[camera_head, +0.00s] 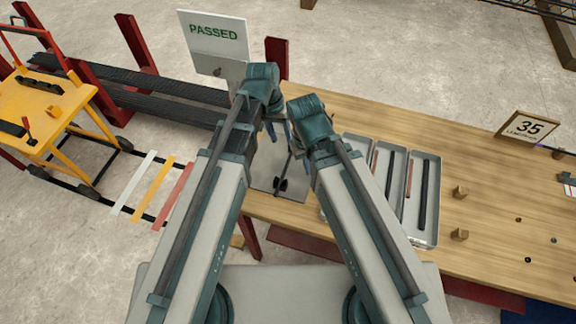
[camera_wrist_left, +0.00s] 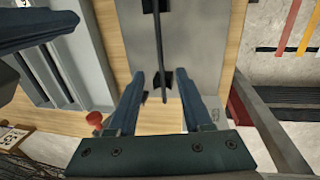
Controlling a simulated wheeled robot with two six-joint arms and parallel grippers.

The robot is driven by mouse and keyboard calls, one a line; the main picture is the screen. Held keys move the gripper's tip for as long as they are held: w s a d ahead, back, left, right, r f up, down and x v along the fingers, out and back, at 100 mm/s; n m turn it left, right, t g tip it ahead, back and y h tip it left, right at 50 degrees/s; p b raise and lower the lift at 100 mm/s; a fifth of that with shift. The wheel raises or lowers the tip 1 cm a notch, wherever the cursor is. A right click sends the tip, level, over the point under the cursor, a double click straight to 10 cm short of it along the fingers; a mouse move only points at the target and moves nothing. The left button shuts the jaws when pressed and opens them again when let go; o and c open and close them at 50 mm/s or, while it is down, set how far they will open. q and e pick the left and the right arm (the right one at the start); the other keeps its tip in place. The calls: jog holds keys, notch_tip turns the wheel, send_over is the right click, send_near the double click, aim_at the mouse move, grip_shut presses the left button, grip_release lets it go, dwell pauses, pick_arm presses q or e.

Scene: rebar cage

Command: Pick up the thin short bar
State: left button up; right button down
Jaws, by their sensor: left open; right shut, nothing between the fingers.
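A thin dark bar (camera_wrist_left: 158,45) lies across black holders on a grey plate (camera_wrist_left: 200,45) in the left wrist view. In the head view the bar (camera_head: 289,163) shows between my arms, its far part hidden by them. I cannot tell its full length. My left gripper (camera_wrist_left: 160,76) is open, with a finger on either side of the bar's near end, apart from it. In the head view the left gripper (camera_head: 270,128) is over the plate's far part. My right gripper (camera_head: 296,142) is mostly hidden behind its wrist beside the plate, shut and empty.
A grey tray (camera_head: 434,160) on the wooden table holds several dark and reddish bars in compartments, partly behind my right arm. A "PASSED" sign (camera_head: 214,33) stands at the back.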

pick_arm(q)
jog(key=b, duration=0.4)
send_over(289, 157)
jog(key=a, duration=0.2)
notch_tip(289, 157, down, 5)
jog(key=shift+s+d+r+p, duration=0.2)
jog(key=shift+s+d+p, duration=0.1)
jog(key=shift+s, duration=0.1)
pick_arm(e)
notch_tip(289, 157, down, 4)
jog(key=shift+f, duration=0.25)
pick_arm(q)
jog(key=shift+f, duration=0.1)
pick_arm(e)
jog(key=shift+f, duration=0.1)
pick_arm(q)
jog(key=f+b, duration=0.3)
jog(key=d+f+b, duration=0.1)
jog(key=f+b, duration=0.1)
jog(key=shift+w, duration=0.35)
pick_arm(e)
notch_tip(289, 157, down, 5)
jog(key=shift+f, duration=0.1)
pick_arm(q)
grip_shut()
